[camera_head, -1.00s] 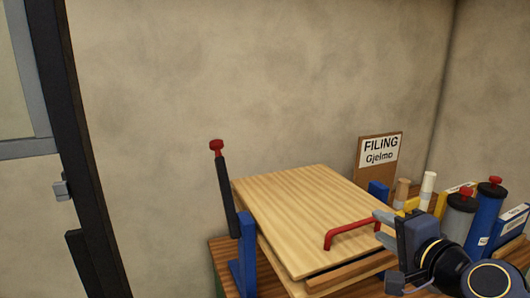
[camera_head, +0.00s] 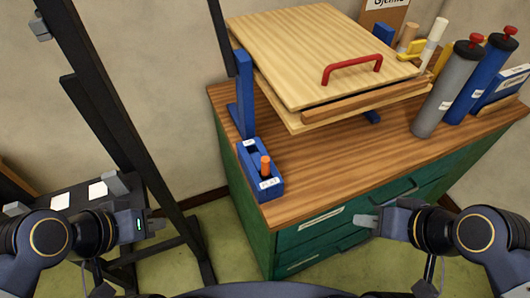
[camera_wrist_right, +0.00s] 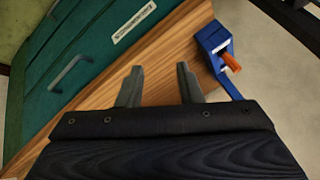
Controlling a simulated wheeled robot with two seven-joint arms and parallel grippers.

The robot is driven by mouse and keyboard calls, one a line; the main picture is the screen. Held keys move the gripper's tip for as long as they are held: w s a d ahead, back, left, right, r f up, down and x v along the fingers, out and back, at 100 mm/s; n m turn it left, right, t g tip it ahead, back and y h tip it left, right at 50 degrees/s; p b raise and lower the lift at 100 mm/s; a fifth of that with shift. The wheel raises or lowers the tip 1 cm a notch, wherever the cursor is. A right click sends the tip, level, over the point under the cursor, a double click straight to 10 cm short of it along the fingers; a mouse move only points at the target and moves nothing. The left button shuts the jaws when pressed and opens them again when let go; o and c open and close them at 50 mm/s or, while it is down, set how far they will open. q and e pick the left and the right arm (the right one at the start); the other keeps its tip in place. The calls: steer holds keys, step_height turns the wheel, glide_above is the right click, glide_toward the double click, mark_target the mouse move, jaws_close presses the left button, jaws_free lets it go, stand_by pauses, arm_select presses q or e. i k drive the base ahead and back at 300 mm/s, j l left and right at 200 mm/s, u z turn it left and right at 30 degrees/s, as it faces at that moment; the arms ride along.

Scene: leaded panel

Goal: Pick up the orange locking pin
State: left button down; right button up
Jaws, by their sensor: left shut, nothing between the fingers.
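The orange locking pin (camera_head: 265,166) stands upright in a blue holder (camera_head: 272,185) at the bench's front left corner. In the right wrist view, the pin (camera_wrist_right: 231,61) and the blue holder (camera_wrist_right: 205,34) show beyond and right of the fingertips. My right gripper (camera_head: 364,220) is in front of the green drawers, right of the pin and apart from it. In its wrist view, the gripper (camera_wrist_right: 160,73) is open with nothing between its fingers. My left gripper (camera_head: 154,225) is shut and empty, left of the pin and apart from it, near the dark stand.
The wooden bench top (camera_head: 330,165) has free room right of the holder. A hinged wooden board with a red handle (camera_head: 351,68) lies behind, beside a blue upright (camera_head: 245,95). Grey and blue cylinders (camera_head: 445,90) stand at right. A dark stand (camera_head: 135,130) rises at left.

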mark_target(265, 160)
steer(key=j+z, duration=0.1)
steer(key=j, duration=0.4)
steer(key=k+j+z, duration=0.1)
steer(key=j, duration=0.4)
steer(key=k+j, duration=0.15)
steer(key=j, duration=0.3)
steer(key=i+z, duration=0.05)
